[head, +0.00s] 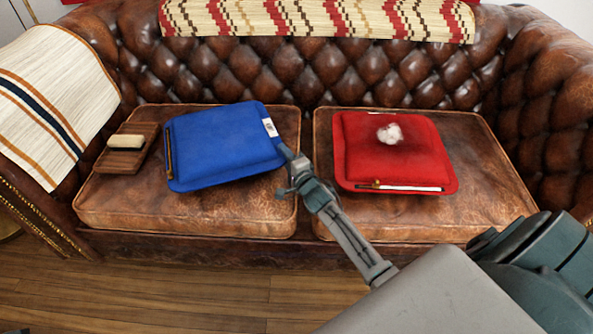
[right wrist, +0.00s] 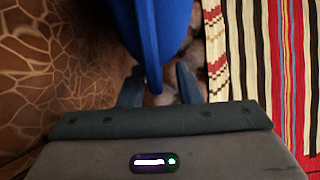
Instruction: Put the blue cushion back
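The blue cushion (head: 220,145) lies on the left seat of the brown leather sofa, turned slightly, with a white tag at its right corner. My right gripper (head: 295,172) is at its right edge in the head view. In the right wrist view the blue cushion (right wrist: 150,35) reaches down between the two fingers of my right gripper (right wrist: 160,88). The fingers stand apart, with a visible gap between the cushion's edge and the right finger. I cannot tell whether the left finger touches it. My left gripper is not in view.
A red cushion (head: 392,145) with a white fluffy clump (head: 389,133) lies on the right seat. A wooden brush or block (head: 127,148) lies left of the blue cushion. Striped throws cover the left armrest (head: 52,100) and the backrest top (head: 320,18).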

